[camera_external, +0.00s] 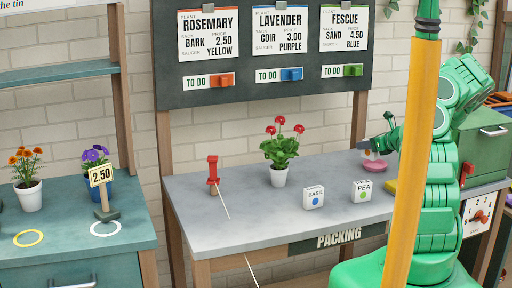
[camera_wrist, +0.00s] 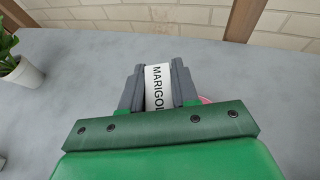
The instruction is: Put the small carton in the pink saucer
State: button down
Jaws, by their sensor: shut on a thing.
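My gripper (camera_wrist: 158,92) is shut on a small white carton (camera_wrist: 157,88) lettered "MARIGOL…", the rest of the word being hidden. In the external view my gripper (camera_external: 382,147) is at the right end of the packing table, and the carton there is small and partly covered. The pink saucer (camera_external: 375,166) is on the table just below the gripper. In the wrist view only a sliver of the pink saucer (camera_wrist: 206,100) shows beside the right finger. I cannot tell whether the carton touches the saucer.
Two other small cartons, "BASIL" (camera_external: 313,197) and "PEA" (camera_external: 362,191), stand on the grey packing table (camera_external: 240,190). A red-flowered plant (camera_external: 279,155) and a red tool-like object (camera_external: 213,173) stand farther left. A yellow item (camera_external: 391,187) lies near my arm. An orange post crosses the external view.

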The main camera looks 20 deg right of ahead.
jog(key=shift+f, duration=0.65)
jog(key=shift+f, duration=0.5)
jog(key=c, duration=0.8)
grip_release()
jog(key=shift+c, duration=0.2)
jog(key=shift+r, duration=0.1)
